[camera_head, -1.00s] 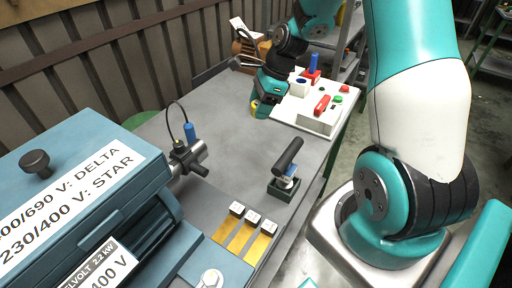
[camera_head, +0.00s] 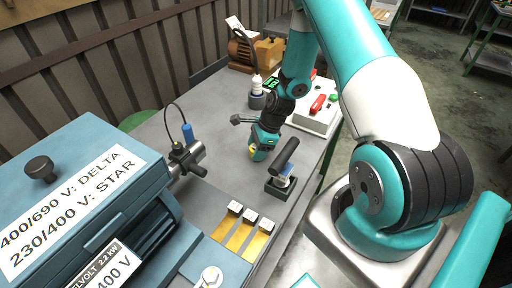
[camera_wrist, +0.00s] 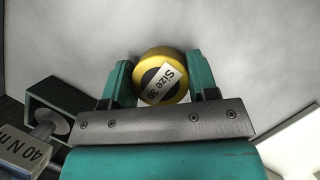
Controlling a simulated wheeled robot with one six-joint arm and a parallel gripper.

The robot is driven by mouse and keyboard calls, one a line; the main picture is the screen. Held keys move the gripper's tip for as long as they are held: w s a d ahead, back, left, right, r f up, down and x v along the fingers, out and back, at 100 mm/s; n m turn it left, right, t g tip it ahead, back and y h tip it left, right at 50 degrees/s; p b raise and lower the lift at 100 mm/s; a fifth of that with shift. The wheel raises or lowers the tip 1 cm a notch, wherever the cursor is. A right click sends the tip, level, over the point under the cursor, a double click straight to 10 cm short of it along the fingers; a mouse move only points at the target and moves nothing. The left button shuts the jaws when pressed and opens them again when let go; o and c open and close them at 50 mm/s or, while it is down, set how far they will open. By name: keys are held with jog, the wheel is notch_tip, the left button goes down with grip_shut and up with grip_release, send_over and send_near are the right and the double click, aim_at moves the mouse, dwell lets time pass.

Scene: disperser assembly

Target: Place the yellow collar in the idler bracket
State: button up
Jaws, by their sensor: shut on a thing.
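The yellow collar (camera_wrist: 182,91) is a round yellow piece with a dark centre and a white "Size 30" label. My gripper (camera_wrist: 160,70) is shut on it, one finger on each side. In the head view my gripper (camera_head: 257,154) is over the grey bench, behind the black-handled tool, and a little of the yellow collar (camera_head: 252,150) shows at its left side. The gap between collar and bench is hard to judge. I cannot tell for certain which part is the idler bracket.
A black-handled tool (camera_head: 285,154) stands in a dark green holder (camera_head: 279,190) close to my gripper. A grey cylindrical fitting (camera_head: 193,153) with a blue cap and cable sits left. A control box (camera_head: 312,119) stands behind right. Bare bench (camera_head: 215,125) lies between.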

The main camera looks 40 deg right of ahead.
jog(key=shift+f, duration=0.1)
jog(key=o, duration=1.2)
jog(key=shift+c, duration=0.2)
